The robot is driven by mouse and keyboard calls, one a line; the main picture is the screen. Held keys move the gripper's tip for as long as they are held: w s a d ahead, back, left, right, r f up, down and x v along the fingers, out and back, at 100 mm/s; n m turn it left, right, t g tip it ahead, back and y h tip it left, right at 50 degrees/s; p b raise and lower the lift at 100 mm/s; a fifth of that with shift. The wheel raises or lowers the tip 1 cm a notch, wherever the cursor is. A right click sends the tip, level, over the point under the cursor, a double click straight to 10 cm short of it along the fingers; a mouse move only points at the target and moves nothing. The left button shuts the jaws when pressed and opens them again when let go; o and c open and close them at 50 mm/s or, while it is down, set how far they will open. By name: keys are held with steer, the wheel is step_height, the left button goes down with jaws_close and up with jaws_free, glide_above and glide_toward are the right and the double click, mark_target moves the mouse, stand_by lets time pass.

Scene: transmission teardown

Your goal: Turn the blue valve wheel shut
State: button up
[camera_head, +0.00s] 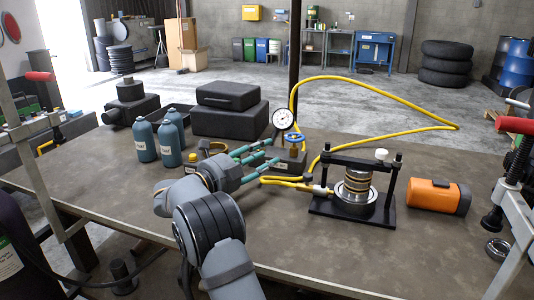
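The blue valve wheel (295,139) sits on top of a dark valve block (291,163) at the middle of the table, lying roughly flat. A round white pressure gauge (283,119) stands just behind and left of it. My gripper (275,151) reaches in from the left, its two teal fingers apart and pointing right toward the valve. The fingertips look just short of the wheel and slightly lower in the picture; whether they touch the block cannot be told. Nothing shows between the fingers. The wheel is mostly unhidden.
A black press frame (352,211) with a ringed cylinder stands right of the valve, and an orange case (438,197) further right. Yellow hoses (330,143) loop around the valve. Teal bottles (145,140) and black cases (229,110) stand left and behind. The front table is fairly clear.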

mark_target(294, 139)
steer(key=w+d+n+t+y, duration=0.1)
steer(key=w+d+y, duration=0.1)
steer(key=w+d, duration=0.1)
steer(key=w+d+n+t+y, duration=0.2)
steer(key=w+d, duration=0.1)
steer(key=w+d+n+t+y+b, duration=0.1)
steer(key=w+d, duration=0.2)
steer(key=d, duration=0.1)
steer(key=shift+d+n+y, duration=0.1)
steer(key=shift+n+y, duration=0.2)
steer(key=shift+y, duration=0.1)
steer(key=shift+c, duration=1)
jaws_close()
